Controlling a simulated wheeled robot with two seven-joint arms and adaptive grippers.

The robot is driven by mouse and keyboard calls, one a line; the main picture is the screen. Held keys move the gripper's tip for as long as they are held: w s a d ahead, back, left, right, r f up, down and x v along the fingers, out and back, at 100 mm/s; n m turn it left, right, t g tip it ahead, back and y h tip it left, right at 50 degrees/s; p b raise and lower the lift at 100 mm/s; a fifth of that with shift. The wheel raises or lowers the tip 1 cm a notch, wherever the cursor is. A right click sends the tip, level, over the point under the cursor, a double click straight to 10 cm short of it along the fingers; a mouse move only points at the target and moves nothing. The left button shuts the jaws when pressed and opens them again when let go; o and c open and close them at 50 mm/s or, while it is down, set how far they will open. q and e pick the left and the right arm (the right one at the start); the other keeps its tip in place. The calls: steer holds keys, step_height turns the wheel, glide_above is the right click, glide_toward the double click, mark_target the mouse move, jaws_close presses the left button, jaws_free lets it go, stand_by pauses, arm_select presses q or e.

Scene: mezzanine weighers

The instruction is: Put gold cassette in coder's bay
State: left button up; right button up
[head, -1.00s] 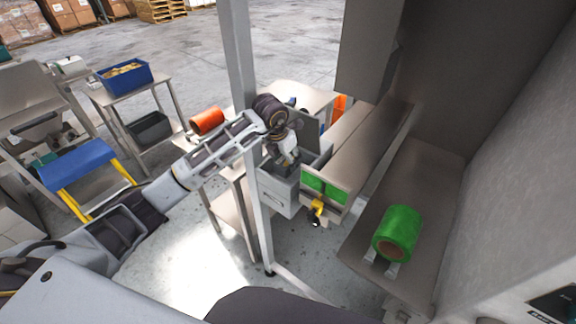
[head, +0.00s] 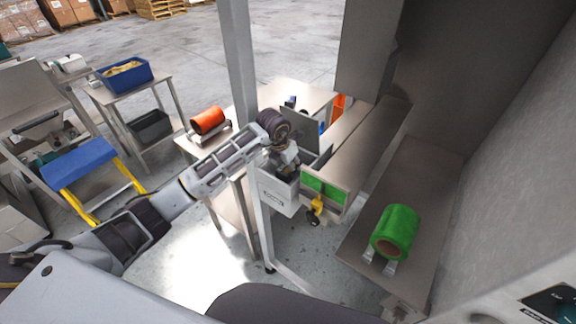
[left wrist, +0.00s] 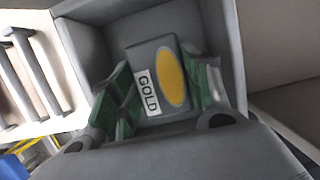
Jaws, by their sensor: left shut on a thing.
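My left gripper (left wrist: 160,95) is shut on the gold cassette (left wrist: 148,60), a dark grey block with a yellow oval and a white label reading GOLD. In the left wrist view grey walls of an open-topped box (left wrist: 228,40) surround the cassette on several sides. I cannot tell whether the cassette touches its floor. In the head view the left gripper (head: 288,163) points down at the top of this grey box (head: 278,197), beside the coder-like machine with green panels (head: 323,187). The cassette is hidden there by the gripper. My right gripper is not in view.
A steel post (head: 240,60) stands close to my left arm. A green roll (head: 398,228) lies on the steel shelf to the right. An orange roll (head: 207,121) sits on a table to the left, near a blue bin (head: 124,77) and a blue-topped step (head: 78,160).

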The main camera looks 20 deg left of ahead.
mark_target(283, 172)
arm_select(q)
steer(key=shift+f, duration=0.15)
steer(key=o, duration=1.1)
steer(key=shift+o, duration=0.2)
steer(key=shift+r, duration=0.3)
steer(key=b+v, duration=0.3)
steer(key=v, duration=0.8)
steer(key=shift+r, duration=0.35)
steer(key=shift+s, duration=0.15)
